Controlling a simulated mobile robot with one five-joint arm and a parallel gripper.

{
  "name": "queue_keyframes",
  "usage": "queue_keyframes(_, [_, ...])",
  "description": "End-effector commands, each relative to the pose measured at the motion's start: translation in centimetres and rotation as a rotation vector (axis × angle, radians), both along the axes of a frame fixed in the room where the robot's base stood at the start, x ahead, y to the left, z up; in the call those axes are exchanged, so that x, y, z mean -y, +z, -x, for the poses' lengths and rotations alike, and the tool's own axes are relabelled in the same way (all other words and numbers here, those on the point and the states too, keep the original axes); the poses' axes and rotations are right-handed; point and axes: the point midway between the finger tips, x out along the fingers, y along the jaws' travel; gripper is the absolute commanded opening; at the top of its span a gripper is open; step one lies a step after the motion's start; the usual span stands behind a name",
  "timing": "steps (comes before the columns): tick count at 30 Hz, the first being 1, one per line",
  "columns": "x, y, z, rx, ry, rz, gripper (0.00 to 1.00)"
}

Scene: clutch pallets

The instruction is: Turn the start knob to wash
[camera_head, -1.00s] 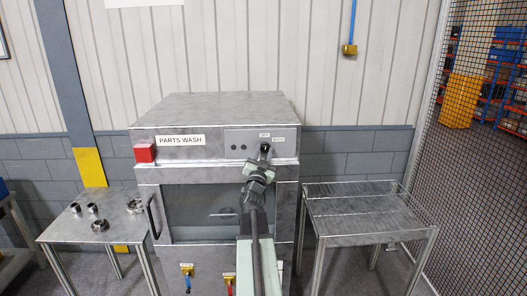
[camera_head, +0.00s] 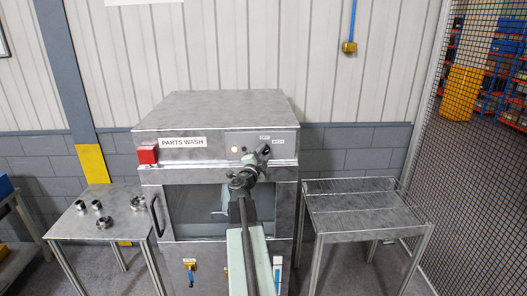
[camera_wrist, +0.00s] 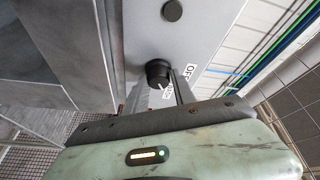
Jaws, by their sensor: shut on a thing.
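The parts washer (camera_head: 215,112) is a grey metal cabinet with a "PARTS WASH" label and a control panel at its upper right. Its black start knob (camera_wrist: 158,70) shows in the wrist view, between my gripper's fingers. The OFF label (camera_wrist: 189,70) and partly covered WASH label (camera_wrist: 167,91) lie close beside the knob. A short white mark on the knob seems to face the WASH label. A lamp (camera_head: 234,150) on the panel glows pale.
A red button box (camera_head: 147,155) is at the washer's upper left. The washer door has a dark handle (camera_head: 155,215). A left table (camera_head: 80,225) holds several metal rings. The right table (camera_head: 360,212) is empty. A mesh fence (camera_head: 470,170) stands at the far right.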

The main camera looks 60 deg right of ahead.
Motion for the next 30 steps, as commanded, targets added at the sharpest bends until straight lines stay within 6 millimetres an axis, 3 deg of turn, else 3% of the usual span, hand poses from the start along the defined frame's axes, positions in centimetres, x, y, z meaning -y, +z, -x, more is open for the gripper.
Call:
queue_keyframes(19, [0.04, 0.14, -0.16, 0.038, 0.003, -0.026, 0.00])
queue_keyframes(20, [0.04, 0.14, -0.16, 0.038, 0.003, -0.026, 0.37])
queue_keyframes(21, [0.04, 0.14, -0.17, 0.038, 0.003, -0.026, 0.48])
queue_keyframes(22, [0.04, 0.14, -0.17, 0.038, 0.002, -0.027, 0.52])
queue_keyframes(30, [-0.03, 0.08, -0.13, 0.039, 0.002, -0.027, 0.52])
